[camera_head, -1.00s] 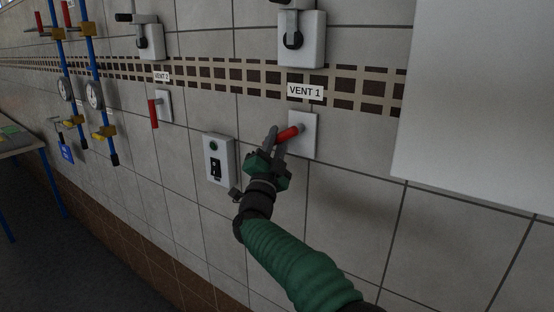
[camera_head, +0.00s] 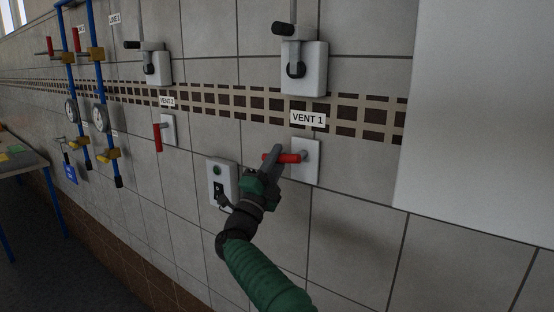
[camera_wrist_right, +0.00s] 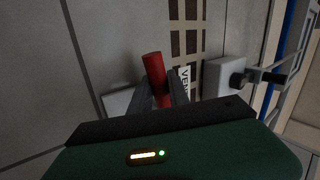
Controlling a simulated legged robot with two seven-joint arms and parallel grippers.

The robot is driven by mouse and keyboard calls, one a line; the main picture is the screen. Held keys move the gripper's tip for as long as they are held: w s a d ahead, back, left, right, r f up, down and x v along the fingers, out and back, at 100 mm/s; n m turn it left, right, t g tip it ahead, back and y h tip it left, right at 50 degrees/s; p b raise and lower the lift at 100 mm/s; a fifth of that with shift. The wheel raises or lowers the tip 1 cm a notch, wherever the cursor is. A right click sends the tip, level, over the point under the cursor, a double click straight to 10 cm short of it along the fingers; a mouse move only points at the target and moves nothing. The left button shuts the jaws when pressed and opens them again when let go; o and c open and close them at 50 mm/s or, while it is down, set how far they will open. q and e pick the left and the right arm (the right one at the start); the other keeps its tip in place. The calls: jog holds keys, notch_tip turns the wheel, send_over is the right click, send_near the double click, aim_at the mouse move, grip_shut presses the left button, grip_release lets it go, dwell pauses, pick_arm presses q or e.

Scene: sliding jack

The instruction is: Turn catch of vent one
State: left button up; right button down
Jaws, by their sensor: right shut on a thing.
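The catch of vent one is a red handle (camera_head: 287,157) on a white wall plate (camera_head: 309,171), below the "VENT 1" label (camera_head: 308,118). The handle points left and lies about level. My right gripper (camera_head: 275,157) is shut on the red handle near its free end. In the right wrist view the red handle (camera_wrist_right: 154,72) stands between the two grey fingers (camera_wrist_right: 164,90), and its end sticks out beyond them. The wall plate (camera_wrist_right: 117,104) is partly hidden there. My left gripper is not in view.
A grey box with a green button (camera_head: 222,180) is on the wall just left of my right gripper. Vent 2's red handle (camera_head: 158,138) hangs down farther left. A crank box (camera_head: 303,66) is above the label. A blank white panel (camera_head: 480,120) covers the right side.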

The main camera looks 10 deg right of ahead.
jog(key=shift+f, duration=0.15)
jog(key=c, duration=1.5)
grip_release()
jog(key=b+v, duration=0.6)
jog(key=v, duration=1.1)
jog(key=shift+w+a, duration=0.1)
jog(key=shift+w, duration=0.1)
